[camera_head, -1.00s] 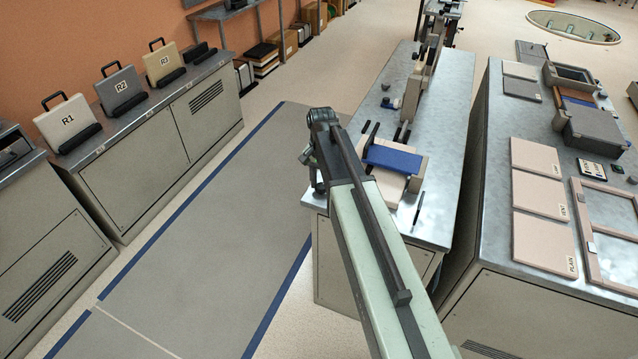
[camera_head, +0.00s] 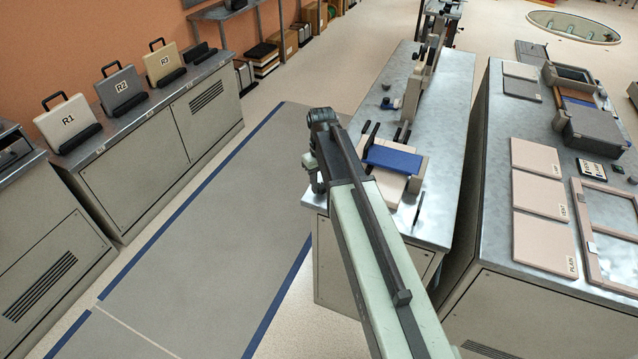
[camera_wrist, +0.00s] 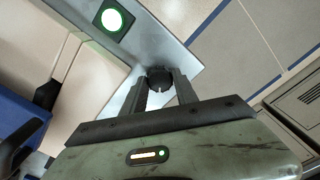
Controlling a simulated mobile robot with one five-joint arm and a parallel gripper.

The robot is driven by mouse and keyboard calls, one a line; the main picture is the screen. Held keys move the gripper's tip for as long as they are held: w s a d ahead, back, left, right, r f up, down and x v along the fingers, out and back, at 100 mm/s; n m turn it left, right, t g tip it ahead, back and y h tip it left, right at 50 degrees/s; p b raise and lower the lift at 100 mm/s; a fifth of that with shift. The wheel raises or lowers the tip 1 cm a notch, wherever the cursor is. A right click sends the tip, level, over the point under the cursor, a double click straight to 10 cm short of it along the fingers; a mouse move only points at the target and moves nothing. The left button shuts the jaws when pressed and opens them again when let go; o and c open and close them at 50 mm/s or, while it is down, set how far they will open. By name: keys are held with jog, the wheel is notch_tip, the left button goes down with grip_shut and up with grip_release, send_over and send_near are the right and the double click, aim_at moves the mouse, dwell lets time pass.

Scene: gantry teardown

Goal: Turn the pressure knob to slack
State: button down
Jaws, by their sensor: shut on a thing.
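The pressure knob (camera_wrist: 159,78) is a small dark round knob with a pale mark on its near edge, on a grey metal surface in the wrist view. My gripper (camera_wrist: 160,90) has its two dark fingers on either side of the knob, shut on it. In the head view, the arm reaches to the near left end of the middle bench (camera_head: 445,110); the knob and fingertips are hidden there behind the arm.
A blue block (camera_head: 394,159) lies on the pale fixture on the bench. Pink panels (camera_head: 541,199) lie on the right bench. The floor mat (camera_head: 215,245) on the left is clear.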

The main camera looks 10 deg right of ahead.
aim_at(321, 185)
jog(key=n, duration=0.5)
jog(key=shift+w+n, duration=0.15)
jog(key=shift+n, duration=2.35)
jog(key=c, duration=0.9)
grip_release()
jog(key=shift+c, duration=0.2)
notch_tip(321, 185, up, 8)
jog(key=p, duration=0.8)
jog(key=shift+f, duration=0.1)
